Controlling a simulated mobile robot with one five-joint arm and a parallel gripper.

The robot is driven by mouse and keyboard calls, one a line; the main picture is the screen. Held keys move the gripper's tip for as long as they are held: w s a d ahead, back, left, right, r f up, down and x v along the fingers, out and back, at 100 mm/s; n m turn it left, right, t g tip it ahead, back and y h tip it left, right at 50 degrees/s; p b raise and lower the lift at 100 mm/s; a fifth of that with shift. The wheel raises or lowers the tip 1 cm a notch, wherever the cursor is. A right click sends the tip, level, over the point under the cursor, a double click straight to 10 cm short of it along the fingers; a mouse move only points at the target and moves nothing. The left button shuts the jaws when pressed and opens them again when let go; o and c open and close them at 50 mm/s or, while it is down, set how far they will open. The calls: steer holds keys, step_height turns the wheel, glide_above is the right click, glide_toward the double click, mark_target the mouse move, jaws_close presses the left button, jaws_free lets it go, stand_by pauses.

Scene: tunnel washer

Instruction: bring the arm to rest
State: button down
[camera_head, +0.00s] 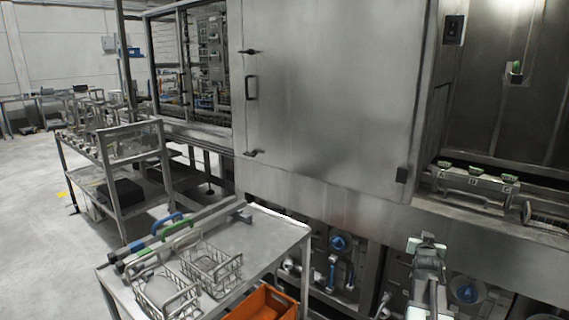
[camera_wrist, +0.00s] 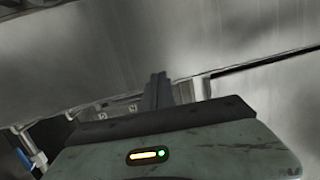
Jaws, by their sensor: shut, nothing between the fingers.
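In the wrist view my gripper (camera_wrist: 158,90) points away from the camera, its dark fingers together with nothing seen between them. Behind it are the grey metal panels of the washer. In the head view my arm (camera_head: 427,270) shows at the lower right, raised in front of the washer's lower front. I cannot make out the fingers clearly there. The arm appears apart from the cart and its baskets.
The washer's large closed door (camera_head: 335,100) fills the middle. A metal cart (camera_head: 262,228) at the lower left holds two wire baskets (camera_head: 212,266) and blue- and green-handled tools. An orange crate (camera_head: 262,303) sits below. Open floor (camera_head: 35,220) lies at far left.

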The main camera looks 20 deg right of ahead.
steer(key=w+a+f+n+g+y, duration=0.1)
steer(key=w+a+f+y, duration=0.15)
steer(key=a, duration=0.45)
steer(key=w+a+f+n+y, duration=0.1)
steer(key=w+a+f, duration=0.1)
steer(key=a+f, duration=0.3)
steer(key=s+a+f+n+g+y, duration=0.25)
steer(key=a+f, duration=0.25)
steer(key=a, duration=0.9)
steer(key=s+a+f+n+g+y, duration=0.1)
steer(key=a+f+g+y, duration=0.25)
steer(key=a, duration=0.95)
steer(key=s+a+f+n+g+y, duration=0.1)
steer(key=s+a+g, duration=0.1)
steer(key=s+a, duration=0.35)
steer(key=s+a+f+n+g, duration=0.2)
steer(key=s+a, duration=0.1)
steer(key=a, duration=0.6)
step_height(320, 180, up, 16)
steer(key=s+p, duration=0.1)
steer(key=p, duration=1.5)
steer(key=shift+s+a+r, duration=0.15)
steer(key=shift+a+r, duration=0.05)
steer(key=shift+a, duration=0.1)
